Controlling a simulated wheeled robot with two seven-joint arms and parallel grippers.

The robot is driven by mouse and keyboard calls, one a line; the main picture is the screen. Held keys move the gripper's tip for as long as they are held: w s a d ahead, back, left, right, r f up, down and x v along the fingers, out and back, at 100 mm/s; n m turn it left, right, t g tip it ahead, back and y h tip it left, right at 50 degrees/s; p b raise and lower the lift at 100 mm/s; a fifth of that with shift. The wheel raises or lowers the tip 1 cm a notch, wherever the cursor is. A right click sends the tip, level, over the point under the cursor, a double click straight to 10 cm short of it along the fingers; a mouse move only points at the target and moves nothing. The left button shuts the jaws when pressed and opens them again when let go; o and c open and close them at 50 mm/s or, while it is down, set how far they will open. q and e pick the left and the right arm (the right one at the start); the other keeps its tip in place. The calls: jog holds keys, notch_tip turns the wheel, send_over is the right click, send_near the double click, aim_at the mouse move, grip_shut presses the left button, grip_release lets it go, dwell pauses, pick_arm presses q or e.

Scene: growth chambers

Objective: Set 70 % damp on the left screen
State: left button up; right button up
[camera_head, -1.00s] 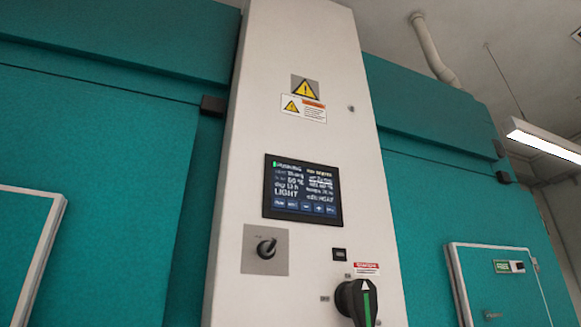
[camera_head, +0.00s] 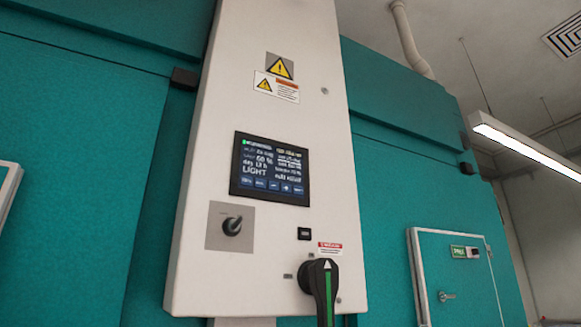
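A dark touch screen (camera_head: 270,169) is set in a tall white control panel (camera_head: 333,125) in the middle of the head view. It shows lines of white text, including "LIGHT" and a percent value that looks like 60 %, though the text is blurred. A row of blue buttons (camera_head: 272,186) runs along its bottom edge. Only this one screen is in view, so I cannot tell whether it is the left one. Neither of my grippers is in view.
Below the screen are a small black switch (camera_head: 232,226) on a grey plate and a large black-and-green rotary handle (camera_head: 323,287). Teal chamber walls (camera_head: 85,150) flank the panel. A teal door (camera_head: 455,280) with a white frame is at the lower right. A ceiling lamp (camera_head: 530,150) hangs at right.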

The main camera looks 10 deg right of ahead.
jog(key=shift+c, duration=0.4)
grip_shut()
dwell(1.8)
